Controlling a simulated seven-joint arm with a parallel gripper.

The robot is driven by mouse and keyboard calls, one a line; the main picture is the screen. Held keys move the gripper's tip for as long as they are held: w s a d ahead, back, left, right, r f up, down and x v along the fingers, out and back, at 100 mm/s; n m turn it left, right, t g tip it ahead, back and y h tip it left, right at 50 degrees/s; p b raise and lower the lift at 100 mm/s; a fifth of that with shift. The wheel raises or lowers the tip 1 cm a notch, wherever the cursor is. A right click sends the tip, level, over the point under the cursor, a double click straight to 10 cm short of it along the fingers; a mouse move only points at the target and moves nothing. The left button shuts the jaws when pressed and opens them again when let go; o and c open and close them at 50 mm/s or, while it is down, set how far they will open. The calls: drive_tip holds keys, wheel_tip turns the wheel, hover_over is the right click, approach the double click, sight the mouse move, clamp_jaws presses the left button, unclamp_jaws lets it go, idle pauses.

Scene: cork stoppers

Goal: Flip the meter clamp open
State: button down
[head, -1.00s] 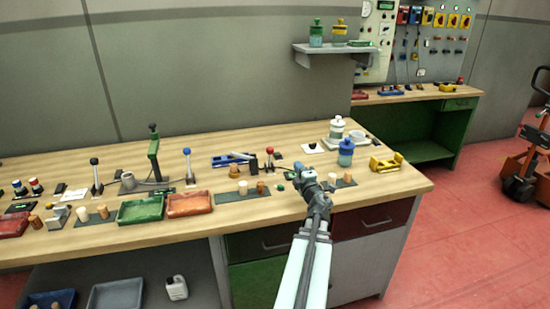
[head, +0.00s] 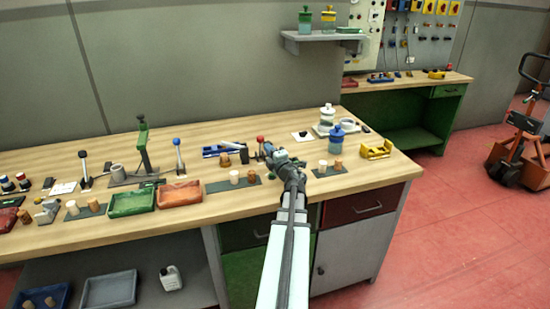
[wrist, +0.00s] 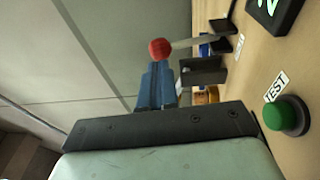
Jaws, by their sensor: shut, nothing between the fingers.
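A lever with a red ball knob (wrist: 160,48) and a pale metal shaft appears to be the meter clamp's handle. It stands up from a dark base on the bench, and the knob also shows in the head view (head: 260,139). My gripper (head: 268,149) is shut and empty, just beside the lever. In the wrist view its blue fingertips (wrist: 156,68) are close to the knob; I cannot tell if they touch. A dark upright block (wrist: 202,70) stands by the lever. My arm hides part of the clamp area in the head view.
A green button (wrist: 286,115) marked TEST and a dark display box (wrist: 275,18) are near the lever. A yellow holder (head: 376,150) stands right.

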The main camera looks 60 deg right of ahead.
sight(263, 139)
drive_tip(key=shift+x, duration=1.8)
drive_tip(key=shift+w+d+r, duration=0.1)
drive_tip(key=shift+d, duration=0.05)
drive_tip(key=shift+w+d+r, duration=0.4)
drive_tip(key=shift+w+d, duration=0.15)
drive_tip(key=shift+w+d+r, duration=0.25)
drive_tip(key=shift+w+d, duration=0.25)
drive_tip(key=shift+d, duration=0.05)
drive_tip(key=shift+w+d+r, duration=0.2)
drive_tip(key=shift+w+d, duration=0.3)
drive_tip(key=shift+w, duration=0.05)
drive_tip(key=shift+d+f+x, duration=0.15)
drive_tip(key=shift+x, duration=0.9)
drive_tip(key=shift+d+f+x, duration=0.15)
drive_tip(key=shift+x, duration=0.9)
drive_tip(key=shift+s, duration=0.2)
